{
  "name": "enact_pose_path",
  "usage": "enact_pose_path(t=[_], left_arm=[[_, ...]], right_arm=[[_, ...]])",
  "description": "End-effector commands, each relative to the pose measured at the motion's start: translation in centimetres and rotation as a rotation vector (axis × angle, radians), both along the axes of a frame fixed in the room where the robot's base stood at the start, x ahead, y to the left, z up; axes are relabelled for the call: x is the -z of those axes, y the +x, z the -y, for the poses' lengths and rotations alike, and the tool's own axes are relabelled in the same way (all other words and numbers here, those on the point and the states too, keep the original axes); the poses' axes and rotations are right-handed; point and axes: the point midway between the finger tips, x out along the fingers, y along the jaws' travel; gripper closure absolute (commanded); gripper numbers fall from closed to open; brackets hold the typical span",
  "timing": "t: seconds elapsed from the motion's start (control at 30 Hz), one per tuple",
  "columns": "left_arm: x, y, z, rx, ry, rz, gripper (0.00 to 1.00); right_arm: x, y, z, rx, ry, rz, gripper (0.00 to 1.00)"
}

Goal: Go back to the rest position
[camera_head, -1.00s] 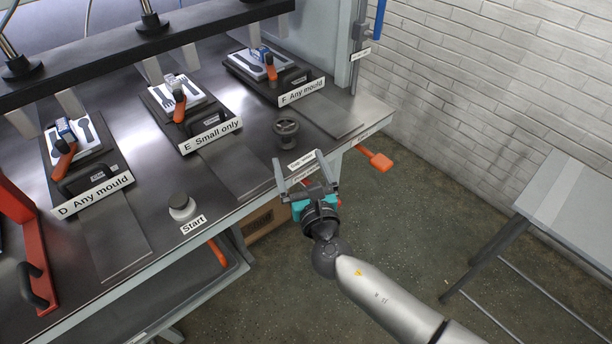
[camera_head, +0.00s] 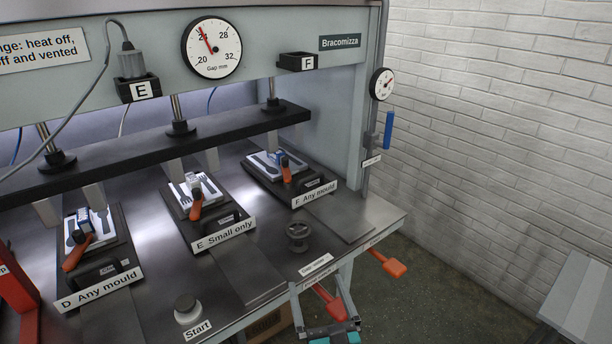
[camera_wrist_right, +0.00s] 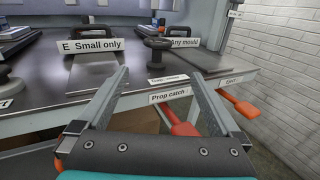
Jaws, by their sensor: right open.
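My right gripper (camera_head: 322,293) is at the bottom of the head view, in front of the press bench's front edge. In the right wrist view its two fingers (camera_wrist_right: 158,88) are spread wide with nothing between them touching. Beyond them are the bench front, the "Prop catch" label (camera_wrist_right: 170,95) and a red-orange lever (camera_wrist_right: 183,122). I cannot tell the exact distance to the lever. My left gripper does not show in either view.
Mould stations D (camera_head: 100,288), E (camera_head: 224,233) and F (camera_head: 314,194) line the bench. A Start button (camera_head: 187,309) and a handwheel (camera_head: 298,236) stand up near its front edge. Another orange lever (camera_head: 394,267) sticks out at right. A grey table (camera_head: 580,300) stands at the lower right; floor lies between.

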Motion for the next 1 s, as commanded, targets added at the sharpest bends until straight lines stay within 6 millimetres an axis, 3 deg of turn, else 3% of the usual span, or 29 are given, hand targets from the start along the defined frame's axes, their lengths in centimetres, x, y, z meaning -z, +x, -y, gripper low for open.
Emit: enact_pose_path(t=[0.13,0.27,0.4,0.5,0.7,1.0], left_arm=[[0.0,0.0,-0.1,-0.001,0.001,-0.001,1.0],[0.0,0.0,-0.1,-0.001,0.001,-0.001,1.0],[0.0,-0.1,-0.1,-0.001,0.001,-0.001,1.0],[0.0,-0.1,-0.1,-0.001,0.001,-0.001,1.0],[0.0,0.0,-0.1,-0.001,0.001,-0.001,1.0],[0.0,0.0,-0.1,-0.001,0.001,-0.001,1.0]], right_arm=[[-0.3,-0.3,2.1,0.103,0.209,-0.058,0.0],[0.1,-1.5,6.6,0.322,0.624,-0.162,0.0],[2.1,-4.6,11.2,0.615,1.127,-0.268,0.0],[3.8,-7.7,13.4,0.832,1.461,-0.324,0.0],[6.3,-14.4,14.7,1.245,1.99,-0.388,0.0],[6.5,-21.2,13.5,1.67,2.373,-0.411,0.0]])
